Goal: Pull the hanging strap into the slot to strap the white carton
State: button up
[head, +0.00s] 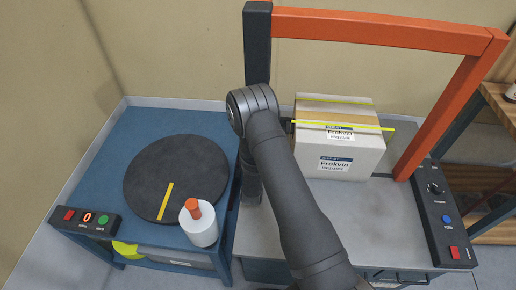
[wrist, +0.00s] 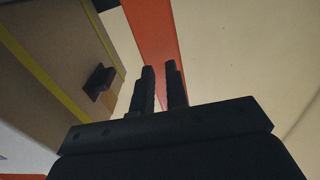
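The white carton (head: 350,160) stands upright under the orange arch, with printed labels on its front and top. One yellow strap (head: 335,99) crosses the back of its top. A second yellow strap (head: 345,125) crosses nearer the front, and its right end sticks out past the carton's edge. In the wrist view the carton (wrist: 55,50) is at left with yellow bands and a dark block (wrist: 98,81) beside its face. My gripper (wrist: 162,80) shows two fingers apart with nothing visible between them. In the head view my arm hides the gripper. I cannot make out the slot.
The orange arch (head: 390,25) rises over the grey bench (head: 270,225). A control panel (head: 443,215) is at right. Wooden shelving (head: 495,105) is far right.

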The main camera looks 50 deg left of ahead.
jog(key=shift+o, duration=0.9)
jog(key=v, duration=1.7)
jog(key=shift+s+d+r, duration=0.1)
jog(key=shift+s+d, duration=0.05)
jog(key=x, duration=1.7)
